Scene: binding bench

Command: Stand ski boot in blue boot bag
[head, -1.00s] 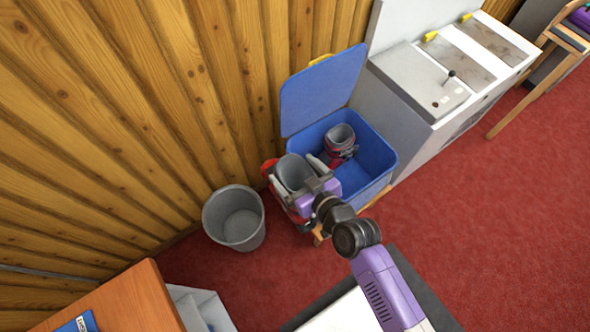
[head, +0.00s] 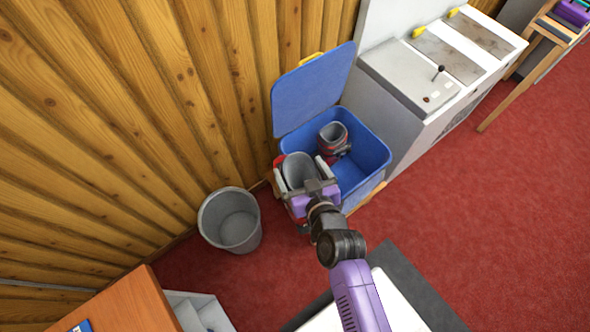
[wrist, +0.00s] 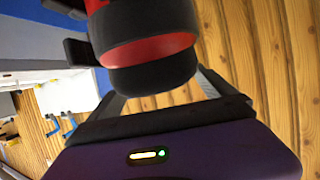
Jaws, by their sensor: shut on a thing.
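The blue boot bag (head: 371,153) stands open against the wooden wall, its lid (head: 315,88) raised at the back. One grey and red ski boot (head: 334,142) is inside it toward the back. My gripper (head: 310,174) is shut on another ski boot (head: 299,168), with a finger on each side of its grey cuff. This boot is at the left front of the bag; its lower part is mostly hidden. In the wrist view the held boot (wrist: 150,50) shows a black and red cuff between the fingers.
A grey bin (head: 230,222) stands left of the bag on the red carpet. A white bench unit (head: 405,95) with yellow clamps stands close on the right. A wooden table top (head: 125,305) is at the lower left. Open carpet lies to the right.

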